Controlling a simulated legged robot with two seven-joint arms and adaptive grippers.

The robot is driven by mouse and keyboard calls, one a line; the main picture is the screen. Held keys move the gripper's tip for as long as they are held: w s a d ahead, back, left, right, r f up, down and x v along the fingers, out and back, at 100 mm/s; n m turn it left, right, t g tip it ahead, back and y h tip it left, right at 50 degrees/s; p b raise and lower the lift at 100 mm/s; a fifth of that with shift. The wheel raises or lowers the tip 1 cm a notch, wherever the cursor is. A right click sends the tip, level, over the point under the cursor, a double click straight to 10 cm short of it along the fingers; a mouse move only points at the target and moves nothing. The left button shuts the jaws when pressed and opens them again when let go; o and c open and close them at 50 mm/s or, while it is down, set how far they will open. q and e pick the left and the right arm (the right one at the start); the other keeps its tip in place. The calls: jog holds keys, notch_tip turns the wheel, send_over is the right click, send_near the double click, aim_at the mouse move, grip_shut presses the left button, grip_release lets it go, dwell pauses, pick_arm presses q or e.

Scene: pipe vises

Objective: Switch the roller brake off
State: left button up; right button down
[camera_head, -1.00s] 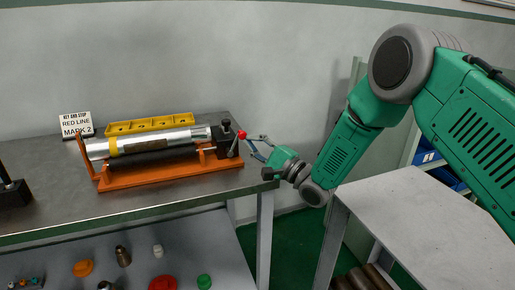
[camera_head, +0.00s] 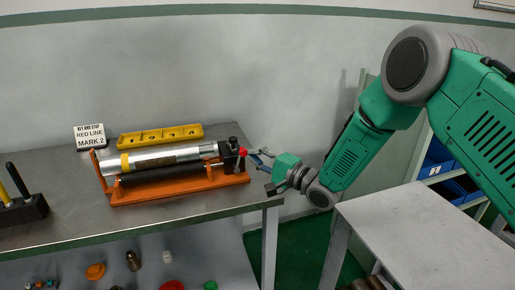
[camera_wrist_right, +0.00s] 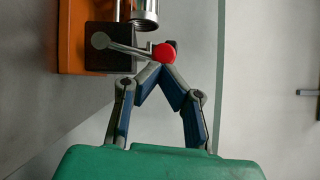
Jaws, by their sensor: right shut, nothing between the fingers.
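The roller unit has an orange base (camera_head: 180,193), a silver roller (camera_head: 150,160) with a yellow band, and a black roller below it. At its right end is a black block (camera_head: 231,157) with a short grey brake lever (camera_wrist_right: 125,48) ending in a red knob (camera_head: 243,152). In the right wrist view the knob (camera_wrist_right: 164,53) lies just beyond my right gripper's fingertips (camera_wrist_right: 165,68). The fingertips are together with nothing between them and seem to touch or nearly touch the knob. My right gripper also shows in the head view (camera_head: 259,158). My left gripper is out of view.
A yellow tray (camera_head: 160,136) and a sign reading "RED LINE MARK 2" (camera_head: 89,136) stand behind the unit. A black block with upright rods (camera_head: 22,209) stands at left. A lower shelf (camera_head: 205,260) holds small parts. A grey table (camera_head: 430,230) is at right.

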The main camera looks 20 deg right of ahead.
jog(key=a+n+g+h+p, duration=0.1)
jog(key=a+n+p, duration=0.1)
jog(key=p, duration=0.1)
jog(key=a+r+n+g+h+p, duration=0.1)
jog(key=a+n+p, duration=0.1)
jog(key=a+p, duration=0.1)
jog(key=shift+s+r+n+g+h, duration=0.1)
jog(key=shift+r+n+g+h, duration=0.05)
jog(key=shift+n+g+h, duration=0.2)
jog(key=shift+a, duration=0.15)
dwell(0.3)
jog(key=shift+s+p, duration=0.15)
jog(key=shift+p, duration=0.25)
